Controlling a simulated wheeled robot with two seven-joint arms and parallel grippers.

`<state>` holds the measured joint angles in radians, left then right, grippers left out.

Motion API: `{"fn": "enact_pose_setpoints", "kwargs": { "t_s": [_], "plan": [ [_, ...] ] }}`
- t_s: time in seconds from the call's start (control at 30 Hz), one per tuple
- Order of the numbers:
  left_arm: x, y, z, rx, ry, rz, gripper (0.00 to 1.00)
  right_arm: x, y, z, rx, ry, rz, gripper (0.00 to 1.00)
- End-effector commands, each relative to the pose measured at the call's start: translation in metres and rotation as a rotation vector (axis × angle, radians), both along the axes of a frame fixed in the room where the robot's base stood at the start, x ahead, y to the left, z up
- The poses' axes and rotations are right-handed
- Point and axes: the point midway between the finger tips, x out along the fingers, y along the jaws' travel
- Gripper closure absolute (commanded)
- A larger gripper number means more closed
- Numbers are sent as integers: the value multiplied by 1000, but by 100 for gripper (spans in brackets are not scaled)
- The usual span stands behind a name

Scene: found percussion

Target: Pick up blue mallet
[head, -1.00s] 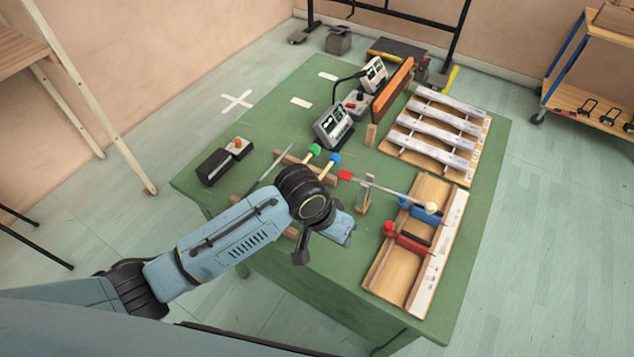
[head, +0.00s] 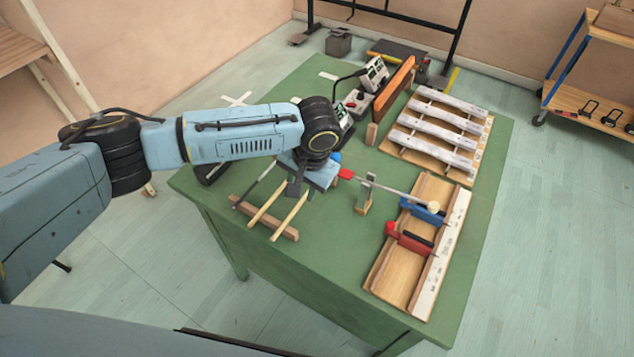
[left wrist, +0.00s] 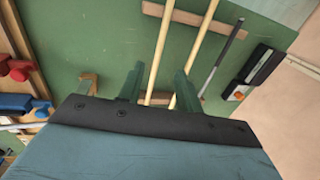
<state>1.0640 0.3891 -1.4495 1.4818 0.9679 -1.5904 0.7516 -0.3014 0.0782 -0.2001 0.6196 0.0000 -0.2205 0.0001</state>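The blue mallet lies on the green table with its wooden handle (head: 289,216) across a wooden bar. Its blue head (head: 336,157) shows just past my left gripper in the head view. A second wooden handle (head: 265,207) lies to its left; its head is hidden by my arm. My left gripper (head: 298,186) is over the mallets, pointing down. In the left wrist view its two green fingers (left wrist: 158,88) are apart, with both handles showing between them; the blue mallet's handle (left wrist: 163,50) seems the left one. Contact cannot be told. My right gripper is out of view.
A red-headed rod (head: 346,174) rests on a small stand to the right. Beyond are a wooden tray (head: 385,283) with red and blue clamps and a rack of metal bars (head: 437,125). A dark thin rod (left wrist: 222,68) lies beside the mallets. Grey meters stand behind.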

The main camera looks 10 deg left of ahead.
Motion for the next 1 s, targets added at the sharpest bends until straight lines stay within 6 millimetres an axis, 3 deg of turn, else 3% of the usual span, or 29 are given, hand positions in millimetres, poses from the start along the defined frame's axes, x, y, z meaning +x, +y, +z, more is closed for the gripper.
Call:
{"fn": "enact_pose_setpoints", "kwargs": {
  "t_s": [0.6,0.9,1.0],
  "plan": [
    [9,9,-70,0,-1,-1,65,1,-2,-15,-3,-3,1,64],
    [9,10,-74,-1,-1,-2,65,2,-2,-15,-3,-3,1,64],
    [9,10,-74,-1,-1,-2,78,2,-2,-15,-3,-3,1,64]
  ]
}}
